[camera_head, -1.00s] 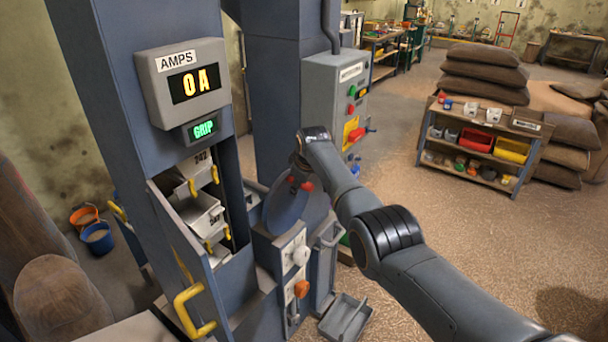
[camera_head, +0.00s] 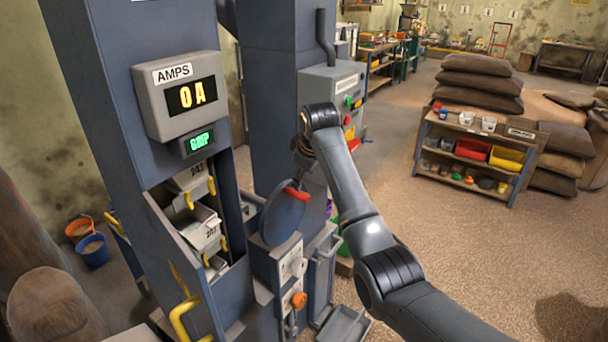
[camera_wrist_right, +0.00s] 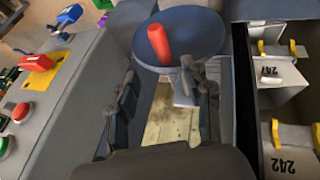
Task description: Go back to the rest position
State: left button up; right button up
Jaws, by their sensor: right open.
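My right arm comes in from the right in the head view, and its right gripper (camera_head: 303,170) hangs beside the elevator column, small and partly hidden by my wrist. In the right wrist view the two dark fingers of this gripper (camera_wrist_right: 160,92) stand apart with nothing between them. Beyond them is a round blue disc (camera_wrist_right: 205,30) with a red handle (camera_wrist_right: 160,44). In the head view the disc (camera_head: 281,222) and its red handle (camera_head: 297,193) are just below the gripper. My left gripper is not in view.
A grey control box (camera_head: 322,90) stands close behind my wrist. Floor (camera_head: 480,270) to the right is clear.

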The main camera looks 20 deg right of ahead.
jog(key=shift+f, duration=0.1)
jog(key=s+f+m+g, duration=0.1)
jog(key=s+f+m, duration=0.2)
jog(key=s+f, duration=1.65)
jog(key=s+f+m+g, duration=0.1)
jog(key=s+f+m, duration=0.1)
jog(key=s, duration=1.2)
jog(key=s+f+m, duration=0.1)
jog(key=s+f, duration=0.1)
jog(key=s, duration=1.2)
notch_tip(320, 180, down, 27)
jog(key=s+a+g+b, duration=0.1)
jog(key=s+g+b, duration=0.1)
jog(key=s+d+f+g+b, duration=0.1)
jog(key=s+d+f, duration=0.2)
jog(key=s+f, duration=1.3)
notch_tip(320, 180, down, 2)
jog(key=shift+s+f, duration=0.2)
jog(key=shift+s, duration=0.1)
